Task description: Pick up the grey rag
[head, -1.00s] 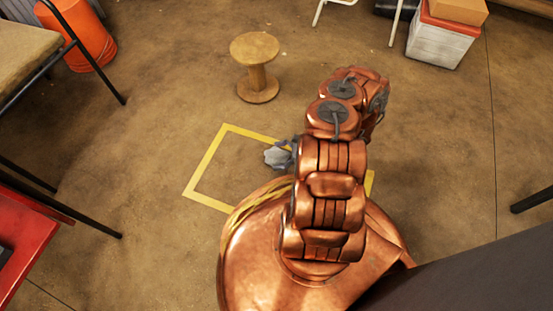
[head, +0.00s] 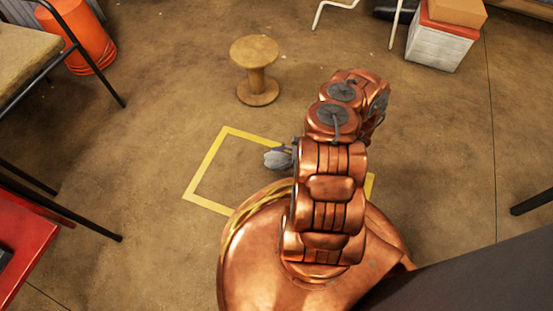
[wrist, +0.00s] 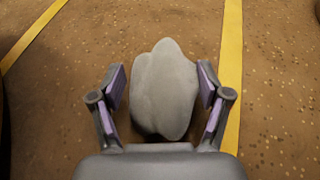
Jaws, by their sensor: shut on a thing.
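The grey rag (wrist: 165,92) is a bunched, lumpy piece of cloth in the middle of the wrist view. My gripper (wrist: 161,98) has a purple-padded finger on each side of it and is shut on it. In the head view the rag (head: 278,158) shows just left of my copper arm, inside the yellow floor square. My arm hides most of the gripper there. Whether the rag still touches the floor I cannot tell.
Yellow tape (head: 210,158) marks a square on the bare brown floor. A wooden spool (head: 256,78) stands beyond it. A white-and-red crate (head: 440,42) stands at far right.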

